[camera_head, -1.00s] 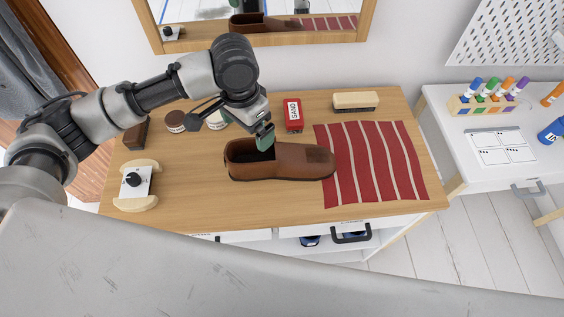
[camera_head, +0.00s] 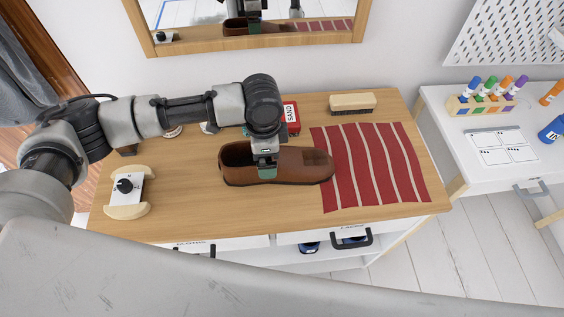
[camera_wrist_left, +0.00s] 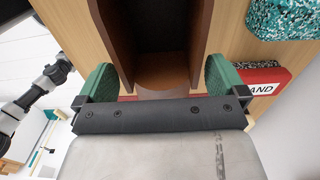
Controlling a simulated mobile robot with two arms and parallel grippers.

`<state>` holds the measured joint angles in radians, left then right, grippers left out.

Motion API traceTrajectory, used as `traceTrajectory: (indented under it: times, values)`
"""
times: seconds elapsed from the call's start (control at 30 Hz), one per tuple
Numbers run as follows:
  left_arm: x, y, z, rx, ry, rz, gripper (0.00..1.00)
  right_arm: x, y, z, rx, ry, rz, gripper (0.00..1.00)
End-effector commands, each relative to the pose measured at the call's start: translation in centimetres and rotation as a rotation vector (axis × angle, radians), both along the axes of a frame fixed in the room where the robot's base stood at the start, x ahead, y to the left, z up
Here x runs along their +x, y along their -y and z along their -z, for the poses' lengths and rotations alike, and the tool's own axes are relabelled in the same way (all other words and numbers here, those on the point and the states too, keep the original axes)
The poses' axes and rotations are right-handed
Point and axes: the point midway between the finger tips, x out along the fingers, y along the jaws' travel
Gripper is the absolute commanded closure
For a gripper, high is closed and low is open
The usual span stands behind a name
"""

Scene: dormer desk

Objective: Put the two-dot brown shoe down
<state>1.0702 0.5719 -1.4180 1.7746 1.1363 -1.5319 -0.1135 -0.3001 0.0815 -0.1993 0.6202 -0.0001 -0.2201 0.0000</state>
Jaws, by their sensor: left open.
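The brown shoe (camera_head: 300,167) lies on the wooden desk top (camera_head: 200,222), its opening to the left and its toe at the striped cloth's left edge. No dots can be made out on it. My left gripper (camera_head: 265,173) is lowered over the shoe's middle, with a green finger in front of its near side. In the left wrist view the shoe (camera_wrist_left: 203,22) lies between the two green fingers (camera_wrist_left: 162,80), which are spread apart on either side of it. Whether the fingers touch it is unclear. My right gripper is not in view.
A red-and-white striped cloth (camera_head: 372,165) lies right of the shoe. A red SAND box (camera_head: 291,115) and a brush (camera_head: 352,104) stand behind. A dial block (camera_head: 127,188) is at the left. A speckled teal block (camera_wrist_left: 288,17) shows in the wrist view. The front desk area is clear.

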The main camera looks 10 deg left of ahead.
Motion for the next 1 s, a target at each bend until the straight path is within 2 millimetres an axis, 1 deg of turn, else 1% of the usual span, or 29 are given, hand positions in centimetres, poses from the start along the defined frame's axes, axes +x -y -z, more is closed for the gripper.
traceTrajectory:
  times: [0.1,0.2,0.3,0.47,0.5,0.87,1.0]
  values:
    - [0.0,0.0,1.9,0.001,-0.003,-0.001,0.0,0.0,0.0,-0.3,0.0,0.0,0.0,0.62]
    - [0.0,0.0,3.0,0.0,-0.001,0.0,0.0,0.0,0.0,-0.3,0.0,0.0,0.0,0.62]
    - [0.0,0.0,3.4,0.0,0.0,0.0,0.0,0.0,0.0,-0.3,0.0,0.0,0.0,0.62]
    - [0.0,0.0,3.5,0.0,0.0,0.0,0.0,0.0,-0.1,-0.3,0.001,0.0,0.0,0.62]
    - [0.0,0.0,3.5,0.0,0.0,0.0,0.02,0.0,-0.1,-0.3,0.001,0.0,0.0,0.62]
    - [0.1,0.0,3.3,-0.002,0.002,0.0,0.57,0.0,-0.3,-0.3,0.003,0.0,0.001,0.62]
    - [0.1,0.0,3.3,-0.002,0.002,-0.001,0.58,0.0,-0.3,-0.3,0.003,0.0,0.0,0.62]
